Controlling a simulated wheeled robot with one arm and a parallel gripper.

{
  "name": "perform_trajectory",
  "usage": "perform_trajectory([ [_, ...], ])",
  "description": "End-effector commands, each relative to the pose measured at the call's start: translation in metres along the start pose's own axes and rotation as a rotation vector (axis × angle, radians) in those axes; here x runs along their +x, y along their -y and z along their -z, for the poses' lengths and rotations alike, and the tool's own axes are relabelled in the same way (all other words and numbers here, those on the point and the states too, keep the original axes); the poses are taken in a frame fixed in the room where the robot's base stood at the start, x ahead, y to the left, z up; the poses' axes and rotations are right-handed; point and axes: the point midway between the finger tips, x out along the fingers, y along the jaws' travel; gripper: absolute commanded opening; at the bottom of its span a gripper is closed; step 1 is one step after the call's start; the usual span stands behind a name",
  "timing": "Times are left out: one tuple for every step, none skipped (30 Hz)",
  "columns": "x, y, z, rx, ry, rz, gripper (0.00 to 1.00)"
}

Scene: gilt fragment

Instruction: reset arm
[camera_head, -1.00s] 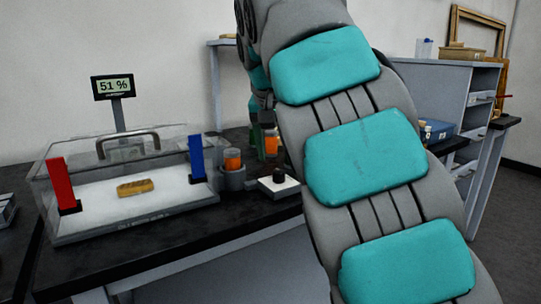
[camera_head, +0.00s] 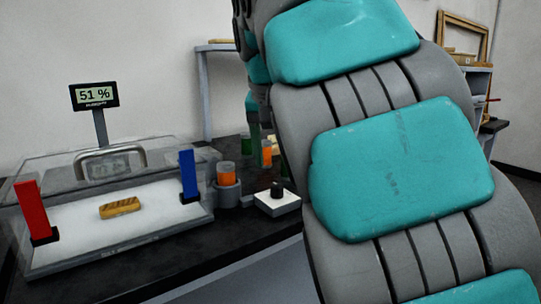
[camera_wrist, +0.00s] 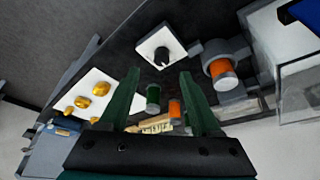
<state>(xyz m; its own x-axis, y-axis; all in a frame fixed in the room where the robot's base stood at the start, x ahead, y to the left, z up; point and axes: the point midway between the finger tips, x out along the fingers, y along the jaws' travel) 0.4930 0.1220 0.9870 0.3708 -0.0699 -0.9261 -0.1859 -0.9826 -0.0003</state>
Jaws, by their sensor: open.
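My gripper (camera_wrist: 160,73) shows in the wrist view with its two green fingers spread apart and nothing held between them. Beyond the fingers lie the bench top and small jars. In the head view my grey and teal arm fills the middle and right, and hides much of the bench. The gripper itself is not clear there.
A clear case (camera_head: 31,262) holds a gilt fragment (camera_head: 120,207), with a red block (camera_head: 31,209) and a blue block (camera_head: 188,174). Beside it stand an orange jar (camera_head: 226,174) and a white knob box (camera_head: 277,203). A white tray (camera_wrist: 107,80) carries gold pieces.

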Motion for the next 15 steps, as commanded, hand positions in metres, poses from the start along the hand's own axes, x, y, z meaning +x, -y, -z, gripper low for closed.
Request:
perform_trajectory([
  [0.002,-0.004,-0.003,0.006,0.008,-0.001,0.65],
  [0.004,-0.008,-0.005,0.010,0.014,-0.002,0.65],
  [0.009,-0.015,-0.009,0.017,0.027,-0.005,0.65],
  [0.012,-0.020,-0.012,0.022,0.036,-0.007,0.65],
  [0.016,-0.025,-0.015,0.028,0.044,-0.008,0.65],
  [0.023,-0.034,-0.020,0.035,0.061,-0.009,0.65],
  [0.027,-0.040,-0.025,0.039,0.072,-0.009,0.65],
  [0.032,-0.046,-0.030,0.045,0.085,-0.010,0.65],
  [0.038,-0.055,-0.038,0.051,0.100,-0.012,0.65],
  [0.043,-0.061,-0.043,0.054,0.111,-0.012,0.65],
  [0.050,-0.067,-0.049,0.057,0.124,-0.013,0.65],
  [0.056,-0.074,-0.058,0.059,0.140,-0.015,0.65],
  [0.062,-0.080,-0.065,0.060,0.155,-0.016,0.65],
  [0.066,-0.086,-0.072,0.061,0.165,-0.016,0.65],
  [0.073,-0.092,-0.081,0.062,0.179,-0.015,0.65],
])
